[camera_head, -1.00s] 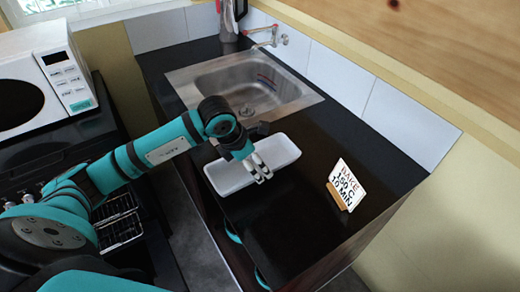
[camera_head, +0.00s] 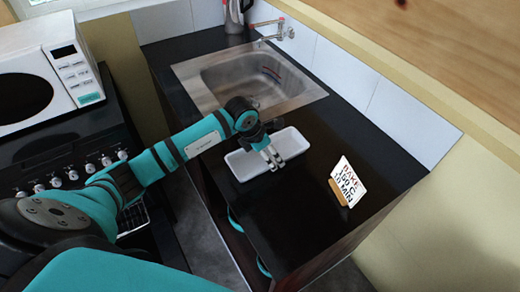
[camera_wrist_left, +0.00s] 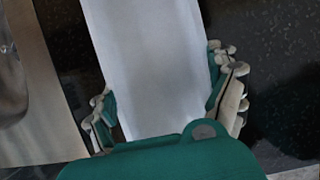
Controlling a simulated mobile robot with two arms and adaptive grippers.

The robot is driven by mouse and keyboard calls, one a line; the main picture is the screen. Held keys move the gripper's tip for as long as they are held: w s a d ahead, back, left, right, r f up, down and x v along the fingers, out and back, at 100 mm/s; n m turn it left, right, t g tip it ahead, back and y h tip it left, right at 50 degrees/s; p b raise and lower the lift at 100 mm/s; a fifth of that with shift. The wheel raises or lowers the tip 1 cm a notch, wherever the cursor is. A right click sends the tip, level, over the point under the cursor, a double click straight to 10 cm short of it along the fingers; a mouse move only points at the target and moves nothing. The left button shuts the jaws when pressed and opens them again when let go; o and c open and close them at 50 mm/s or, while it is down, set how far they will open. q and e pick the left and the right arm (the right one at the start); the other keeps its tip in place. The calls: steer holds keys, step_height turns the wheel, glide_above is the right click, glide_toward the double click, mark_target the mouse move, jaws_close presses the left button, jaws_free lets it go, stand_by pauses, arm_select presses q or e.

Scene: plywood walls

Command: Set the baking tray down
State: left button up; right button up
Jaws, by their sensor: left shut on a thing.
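The baking tray (camera_head: 240,165) is a long white shallow tray over the black counter, between the sink and the sign. It looks level; whether its underside touches the counter I cannot tell. The tray's far end runs out of that view. My right gripper is not in view.
The steel sink (camera_head: 310,92) lies behind the tray, with a tap (camera_head: 276,30) and a kettle (camera_head: 234,15). A "BAKE 150 C 10 MIN" sign (camera_head: 348,182) stands at right. The counter (camera_head: 290,220) is clear in front. A microwave (camera_head: 50,65) sits above the oven (camera_head: 75,170) at left.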

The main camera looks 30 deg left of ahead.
arm_select(q)
steer(key=shift+f, duration=0.2)
steer(key=o, duration=1)
steer(key=shift+o, duration=0.2)
steer(key=shift+w, duration=0.1)
steer(key=shift+r, duration=0.25)
steer(key=shift+a+r, duration=0.15)
steer(key=shift+r, duration=0.1)
steer(key=b+v, duration=0.2)
steer(key=v, duration=0.9)
steer(key=shift+r, duration=0.2)
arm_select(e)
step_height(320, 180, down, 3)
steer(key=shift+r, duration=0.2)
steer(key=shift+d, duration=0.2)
